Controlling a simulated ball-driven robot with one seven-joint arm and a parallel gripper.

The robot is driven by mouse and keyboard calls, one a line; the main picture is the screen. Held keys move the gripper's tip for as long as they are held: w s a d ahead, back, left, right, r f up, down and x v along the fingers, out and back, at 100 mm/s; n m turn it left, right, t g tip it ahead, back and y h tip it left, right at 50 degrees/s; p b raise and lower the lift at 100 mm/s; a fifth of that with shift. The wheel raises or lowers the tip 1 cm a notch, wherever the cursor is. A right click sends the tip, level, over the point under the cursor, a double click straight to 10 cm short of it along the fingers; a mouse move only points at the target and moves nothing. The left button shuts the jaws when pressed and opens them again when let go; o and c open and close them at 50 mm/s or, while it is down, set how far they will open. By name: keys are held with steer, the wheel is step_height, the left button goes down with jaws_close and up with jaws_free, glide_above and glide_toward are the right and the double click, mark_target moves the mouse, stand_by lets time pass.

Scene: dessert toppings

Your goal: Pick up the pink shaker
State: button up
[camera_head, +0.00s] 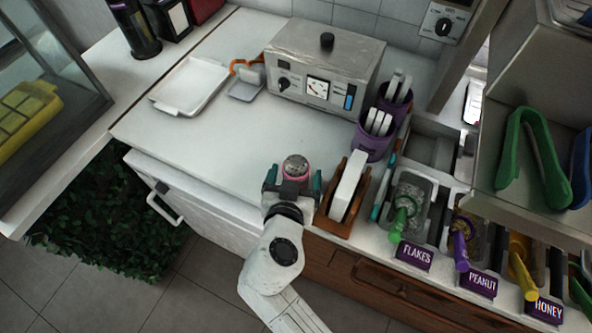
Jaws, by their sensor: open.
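The pink shaker (295,168) stands near the front edge of the white counter, with a perforated grey metal top and a pink body just below it. My gripper (293,182) is at the shaker, with a teal-edged finger on either side of it. The jaws are open, and the shaker sits between or just beyond the fingertips; I cannot tell whether they touch it. The lower part of the shaker is hidden by my gripper.
A wooden holder (335,222) with a white block stands close right of my gripper. Topping tubs with a green scoop (399,222) lie further right. Purple cups (371,143) and a metal machine (325,62) stand behind. The counter left of the shaker is clear up to a white tray (190,86).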

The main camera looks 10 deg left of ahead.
steer(key=shift+w+f, duration=0.3)
steer(key=shift+w, duration=0.3)
steer(key=shift+c, duration=0.4)
steer(key=c, duration=1)
steer(key=shift+r, duration=0.1)
steer(key=shift+c, duration=0.2)
